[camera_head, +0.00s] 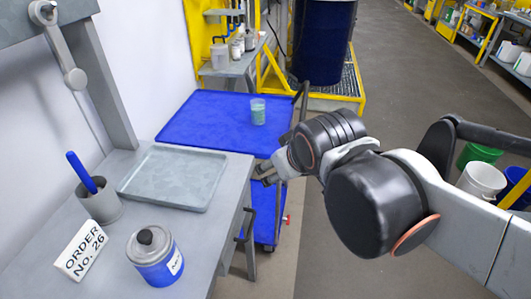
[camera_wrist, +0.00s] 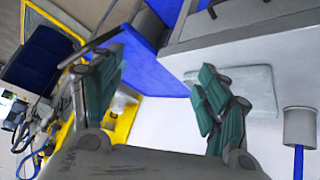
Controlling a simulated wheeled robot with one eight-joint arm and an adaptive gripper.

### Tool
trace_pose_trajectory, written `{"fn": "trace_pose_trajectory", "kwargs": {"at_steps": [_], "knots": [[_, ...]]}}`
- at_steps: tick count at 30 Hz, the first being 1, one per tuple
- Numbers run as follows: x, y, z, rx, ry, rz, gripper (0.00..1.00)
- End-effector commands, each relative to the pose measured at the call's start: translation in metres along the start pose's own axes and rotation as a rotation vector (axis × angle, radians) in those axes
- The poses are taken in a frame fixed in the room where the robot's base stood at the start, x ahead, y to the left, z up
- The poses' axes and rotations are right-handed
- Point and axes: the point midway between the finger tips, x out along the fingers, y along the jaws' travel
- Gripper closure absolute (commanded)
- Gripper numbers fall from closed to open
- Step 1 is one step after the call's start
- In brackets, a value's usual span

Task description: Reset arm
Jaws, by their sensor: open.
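My gripper (camera_head: 266,173) is open and empty, held in the air by the right edge of the grey workbench, near the blue cart (camera_head: 205,128). In the wrist view its two green-padded fingers are spread apart, with nothing between them at the gripper (camera_wrist: 160,78). My arm reaches in from the right side of the head view, bent, with its dark joints in front of the floor.
The workbench holds a grey tray (camera_head: 174,178), a blue-labelled can (camera_head: 155,259), a cup with a blue stick (camera_head: 101,203) and an order sign (camera_head: 80,250). A clear cup (camera_head: 258,112) stands on the cart. A dark blue drum (camera_head: 321,40) stands behind.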

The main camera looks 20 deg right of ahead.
Motion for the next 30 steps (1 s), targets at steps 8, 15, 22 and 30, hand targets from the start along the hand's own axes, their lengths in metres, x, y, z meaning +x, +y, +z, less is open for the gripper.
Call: {"fn": "trace_pose_trajectory", "kwargs": {"at_steps": [8,15,22,30], "knots": [[-0.015,-0.029,0.038,0.151,-0.062,-0.091,0.31],[-0.016,-0.029,0.039,0.155,-0.063,-0.093,0.31],[-0.016,-0.029,0.038,0.154,-0.062,-0.093,0.31],[-0.016,-0.029,0.038,0.154,-0.062,-0.093,0.31]]}}
